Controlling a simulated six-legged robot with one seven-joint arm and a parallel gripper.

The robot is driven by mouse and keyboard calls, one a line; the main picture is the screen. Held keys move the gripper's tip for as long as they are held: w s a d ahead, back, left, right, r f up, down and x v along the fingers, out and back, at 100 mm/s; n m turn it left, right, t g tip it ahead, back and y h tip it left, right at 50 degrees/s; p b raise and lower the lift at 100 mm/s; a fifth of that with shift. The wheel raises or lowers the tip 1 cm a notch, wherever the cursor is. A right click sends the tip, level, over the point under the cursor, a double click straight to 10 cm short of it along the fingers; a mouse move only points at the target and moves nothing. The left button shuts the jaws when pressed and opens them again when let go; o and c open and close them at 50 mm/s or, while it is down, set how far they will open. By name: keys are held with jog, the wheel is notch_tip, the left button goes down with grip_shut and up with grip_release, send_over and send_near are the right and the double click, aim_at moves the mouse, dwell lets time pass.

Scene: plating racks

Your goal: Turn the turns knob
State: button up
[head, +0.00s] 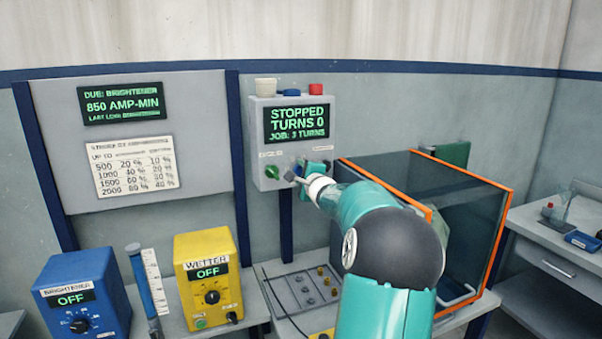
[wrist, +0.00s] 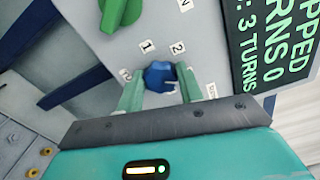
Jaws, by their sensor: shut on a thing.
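The turns knob (wrist: 158,77) is a blue knob on the face of a grey control box (head: 256,130), with labels such as 1 and 2 around it. In the wrist view my gripper (wrist: 160,88) has a green finger on each side of the knob and is shut on it. In the head view my gripper (head: 300,172) is at the lower right of the box, and my arm hides most of the knob. The box display (head: 297,122) reads STOPPED, TURNS 0, JOB: 3 TURNS.
A green knob (head: 272,172) sits left of my gripper on the same box. An orange-edged clear enclosure (head: 480,215) stands close on the right. A yellow WETTER box (head: 208,250) and a blue BRIGHTENER box (head: 85,300) stand at the lower left.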

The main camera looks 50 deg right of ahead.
jog(key=shift+f, duration=0.1)
dwell(0.4)
jog(key=o, duration=1)
jog(key=shift+s, duration=0.15)
jog(key=v, duration=1.3)
jog(key=shift+s+a, duration=0.2)
